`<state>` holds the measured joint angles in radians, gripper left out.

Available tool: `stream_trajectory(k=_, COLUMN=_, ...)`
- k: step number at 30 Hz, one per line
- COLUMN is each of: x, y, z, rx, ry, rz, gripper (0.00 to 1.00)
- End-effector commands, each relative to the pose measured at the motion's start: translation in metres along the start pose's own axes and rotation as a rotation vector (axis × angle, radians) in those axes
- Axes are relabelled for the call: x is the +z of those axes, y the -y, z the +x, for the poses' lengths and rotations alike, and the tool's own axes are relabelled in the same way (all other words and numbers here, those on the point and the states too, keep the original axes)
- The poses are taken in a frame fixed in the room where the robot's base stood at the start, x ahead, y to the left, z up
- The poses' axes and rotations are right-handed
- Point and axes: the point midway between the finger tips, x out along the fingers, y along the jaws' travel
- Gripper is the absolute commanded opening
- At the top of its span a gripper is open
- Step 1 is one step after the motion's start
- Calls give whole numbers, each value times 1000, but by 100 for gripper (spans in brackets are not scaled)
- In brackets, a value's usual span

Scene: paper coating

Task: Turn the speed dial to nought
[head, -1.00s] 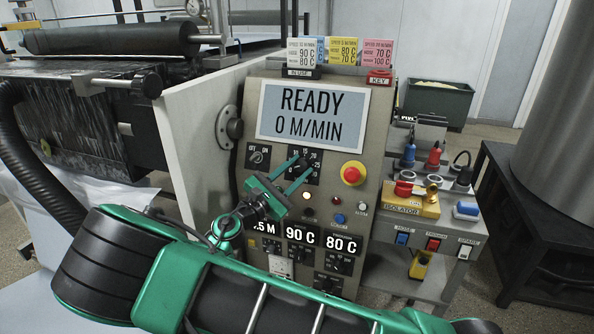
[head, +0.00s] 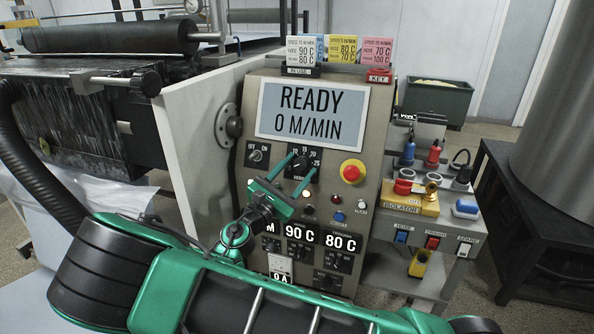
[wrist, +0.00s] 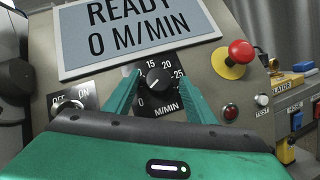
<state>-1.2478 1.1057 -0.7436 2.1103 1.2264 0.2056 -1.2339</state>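The speed dial (wrist: 159,79) is a round black knob on a black plate marked in M/MIN, with 0 at lower left and 15, 20 and 25 around the top and right. Its pale mark seems to point to the lower left, toward 0. The dial also shows in the head view (head: 300,164), partly screened by my fingers. My gripper (wrist: 160,75) is open, with one green finger on each side of the dial and a gap to it on both sides. The display (head: 310,113) above reads READY, 0 M/MIN.
A red stop button (head: 352,171) on a yellow base is right of the dial. An OFF/ON switch (head: 257,155) is to its left. Lamps and small buttons, number readouts (head: 301,234) and more knobs lie below. A side shelf holds a yellow isolator (head: 411,203).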

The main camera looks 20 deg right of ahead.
Motion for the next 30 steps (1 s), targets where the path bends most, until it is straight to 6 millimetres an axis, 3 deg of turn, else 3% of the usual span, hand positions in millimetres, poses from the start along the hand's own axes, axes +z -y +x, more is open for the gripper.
stream_trajectory(k=11, x=2, y=-1, z=-5, rx=3, ry=3, rz=3, gripper=51)
stream_trajectory(k=24, x=0, y=-1, z=-79, rx=4, ry=1, rz=2, gripper=51)
stream_trajectory(k=30, x=0, y=0, z=-102, rx=3, ry=2, rz=1, gripper=51)
